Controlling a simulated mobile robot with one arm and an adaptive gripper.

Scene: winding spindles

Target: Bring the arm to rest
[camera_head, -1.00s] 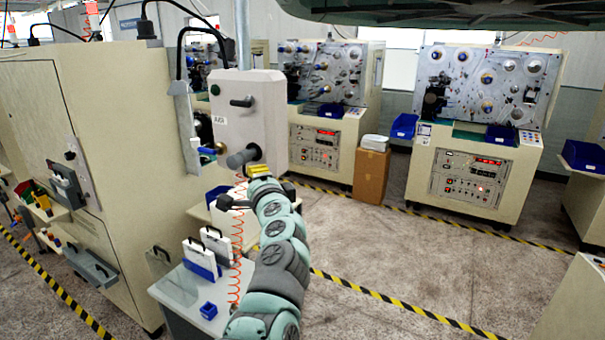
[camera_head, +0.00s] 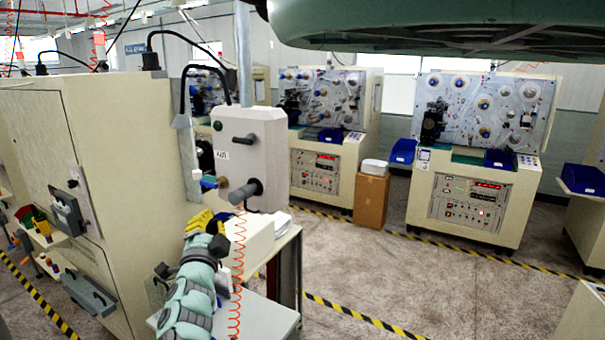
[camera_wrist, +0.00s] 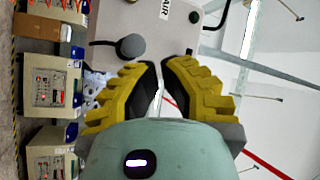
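My gripper (camera_head: 200,221), with yellow ribbed fingers, is in the head view below and left of the grey-white box with a dark knob (camera_head: 246,191). My green arm (camera_head: 190,295) is bent up from the lower edge to it. In the wrist view my gripper (camera_wrist: 160,66) has a narrow gap between its dark fingertips. Nothing is held in it. The box (camera_wrist: 137,20) shows beyond the fingertips, its dark round knob (camera_wrist: 130,46) to their left. I cannot tell how far the fingers are from the box.
A tall beige cabinet (camera_head: 100,130) stands close on the left. A small table (camera_head: 262,318) is beside the arm, with a coiled orange hose (camera_head: 238,270) hanging above it. Winding machines (camera_head: 470,205) stand behind. The floor at right (camera_head: 400,285) is clear.

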